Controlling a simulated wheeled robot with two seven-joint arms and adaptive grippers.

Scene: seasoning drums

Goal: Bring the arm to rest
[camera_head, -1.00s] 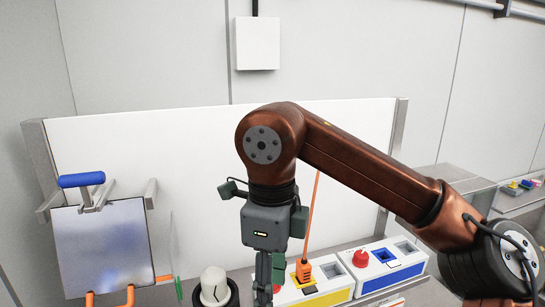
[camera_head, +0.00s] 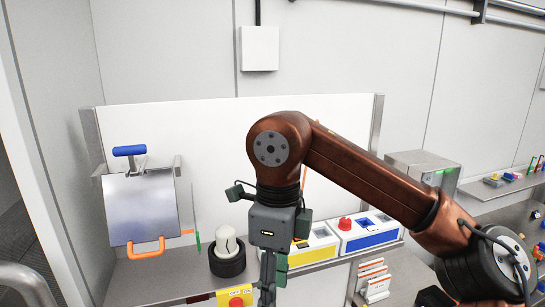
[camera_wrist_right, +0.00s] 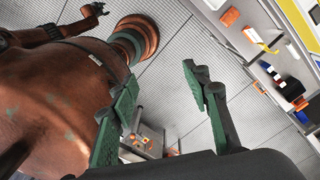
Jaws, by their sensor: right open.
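My right arm reaches in from the right in the head view, and its gripper (camera_head: 268,288) hangs down in front of the workbench. The fingertips run into the bottom edge of that view. In the right wrist view the right gripper (camera_wrist_right: 160,90) shows two green-padded fingers spread well apart, with nothing between them. Behind the fingers are the tiled floor (camera_wrist_right: 185,100) and brown parts of my own body. My left gripper cannot be made out in the head view.
A bench (camera_head: 150,280) carries a metal panel with an orange handle (camera_head: 146,249), a white-topped black cylinder (camera_head: 227,250), a yellow-fronted box (camera_head: 318,252) and a blue-fronted box (camera_head: 372,238). A rack of white plates (camera_head: 375,280) stands at front right. A white board (camera_head: 180,125) stands behind.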

